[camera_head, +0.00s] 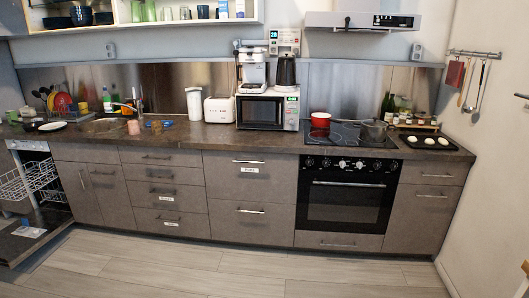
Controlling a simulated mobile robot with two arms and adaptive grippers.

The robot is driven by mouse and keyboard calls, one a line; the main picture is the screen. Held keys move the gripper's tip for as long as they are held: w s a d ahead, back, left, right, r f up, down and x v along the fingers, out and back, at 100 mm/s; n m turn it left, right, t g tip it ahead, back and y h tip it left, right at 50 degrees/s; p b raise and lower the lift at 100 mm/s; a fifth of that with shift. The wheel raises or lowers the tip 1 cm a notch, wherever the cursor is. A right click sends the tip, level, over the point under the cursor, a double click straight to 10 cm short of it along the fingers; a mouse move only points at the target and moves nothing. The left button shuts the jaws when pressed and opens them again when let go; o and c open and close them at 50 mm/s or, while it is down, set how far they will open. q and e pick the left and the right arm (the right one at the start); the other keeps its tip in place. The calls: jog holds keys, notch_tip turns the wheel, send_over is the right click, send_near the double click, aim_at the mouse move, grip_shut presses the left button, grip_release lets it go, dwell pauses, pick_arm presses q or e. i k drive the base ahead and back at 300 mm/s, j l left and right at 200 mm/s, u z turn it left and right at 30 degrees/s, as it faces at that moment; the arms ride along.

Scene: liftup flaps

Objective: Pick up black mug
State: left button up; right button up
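I cannot pick out a black mug with certainty. A small dark cup (203,12) stands on the open upper shelf, beside pale cups and glasses; its colour may be black or dark blue. Dark bowls (81,16) and other dark dishes sit further left on the same shelf. Another small dark item (28,112) is on the far left of the counter, too small to identify. Neither of my grippers shows in the head view.
The brown counter (222,139) holds a white toaster (219,110), a microwave (262,112) and a red pot (320,120). An open dishwasher with a pulled-out rack (28,180) blocks the lower left. The wooden floor (220,268) in front is clear.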

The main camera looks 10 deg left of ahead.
aim_at(156, 128)
jog(key=i+u, duration=0.25)
jog(key=i, duration=0.35)
jog(key=i+u, duration=0.2)
jog(key=i, duration=0.35)
jog(key=i+l+u, duration=0.25)
jog(key=i, duration=0.35)
